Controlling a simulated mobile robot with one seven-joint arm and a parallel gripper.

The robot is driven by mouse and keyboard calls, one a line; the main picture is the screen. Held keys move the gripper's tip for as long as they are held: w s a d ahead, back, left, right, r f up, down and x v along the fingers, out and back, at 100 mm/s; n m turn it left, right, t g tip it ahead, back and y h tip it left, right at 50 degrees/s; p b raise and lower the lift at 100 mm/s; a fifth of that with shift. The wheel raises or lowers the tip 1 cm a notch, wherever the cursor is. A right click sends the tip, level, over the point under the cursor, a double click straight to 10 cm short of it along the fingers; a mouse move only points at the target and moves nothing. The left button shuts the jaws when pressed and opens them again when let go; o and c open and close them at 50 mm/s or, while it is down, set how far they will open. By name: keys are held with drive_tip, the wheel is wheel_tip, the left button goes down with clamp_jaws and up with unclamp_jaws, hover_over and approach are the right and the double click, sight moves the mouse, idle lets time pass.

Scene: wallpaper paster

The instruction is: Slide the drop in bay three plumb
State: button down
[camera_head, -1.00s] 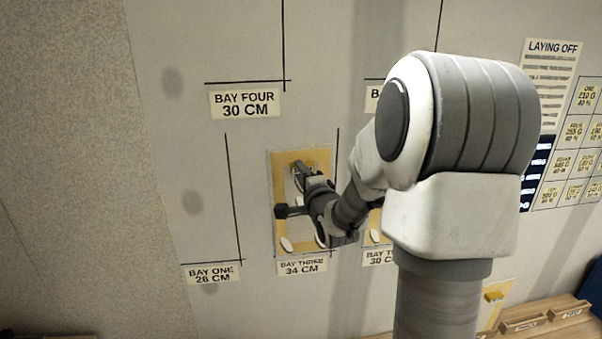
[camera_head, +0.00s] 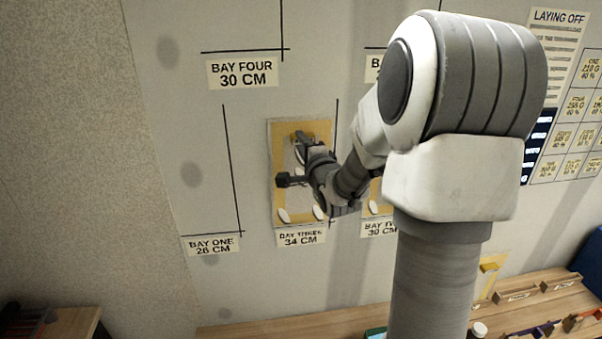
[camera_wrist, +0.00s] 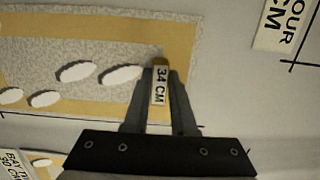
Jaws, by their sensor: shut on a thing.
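The drop in bay three (camera_head: 274,165) is a grey patterned sheet with a yellow border and white ovals, lying against the wall above the label reading BAY THREE 34 CM (camera_head: 302,237). It fills much of the wrist view (camera_wrist: 195,45), with one edge close beside a black wall line. I cannot tell whether it hangs exactly plumb. My gripper (camera_head: 301,140) is at the drop's upper part. In the wrist view its fingers (camera_wrist: 161,82) are shut on a yellow tab marked 34 CM (camera_wrist: 160,84). My wrist hides the drop's middle and right side.
BAY FOUR (camera_head: 242,73) is labelled above, BAY ONE (camera_head: 212,245) to the left, and another yellow-bordered drop (camera_head: 375,195) is to the right, partly hidden by my arm. A wooden bench (camera_head: 300,326) with wooden holders (camera_head: 518,296) runs along the bottom.

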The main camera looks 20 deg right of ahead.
idle(0.6)
drive_tip(key=c, duration=0.7)
unclamp_jaws()
drive_tip(key=shift+o, duration=0.2)
drive_tip(key=shift+s+a, duration=0.1)
drive_tip(key=shift+s, duration=0.05)
